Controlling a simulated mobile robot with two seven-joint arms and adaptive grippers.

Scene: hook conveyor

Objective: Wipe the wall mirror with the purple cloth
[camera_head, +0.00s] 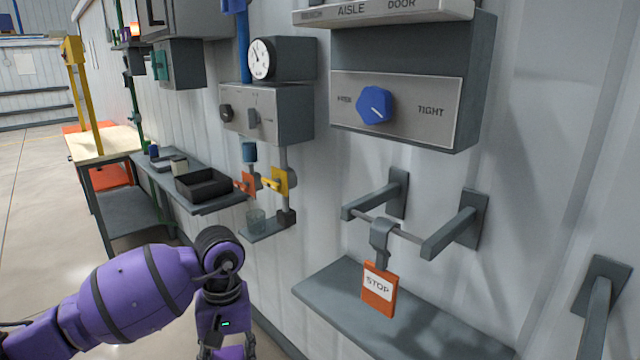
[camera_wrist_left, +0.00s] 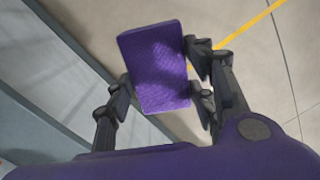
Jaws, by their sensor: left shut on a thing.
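The purple cloth (camera_wrist_left: 155,68) shows in the left wrist view as a flat, pad-like rectangle. My left gripper (camera_wrist_left: 160,85) is shut on it, with a dark finger on each side. Beyond the cloth is only floor and the grey edge of something at left. In the head view my purple left arm comes in from the lower left, and my left gripper (camera_head: 226,351) points down at the bottom edge, partly cut off. The cloth cannot be made out clearly there. I cannot make out the wall mirror in either view. My right gripper is not in view.
A grey shelf (camera_head: 335,305) juts from the wall under two brackets with a bar. An orange STOP tag (camera_head: 379,291) hangs from the bar. Floor at left is clear.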

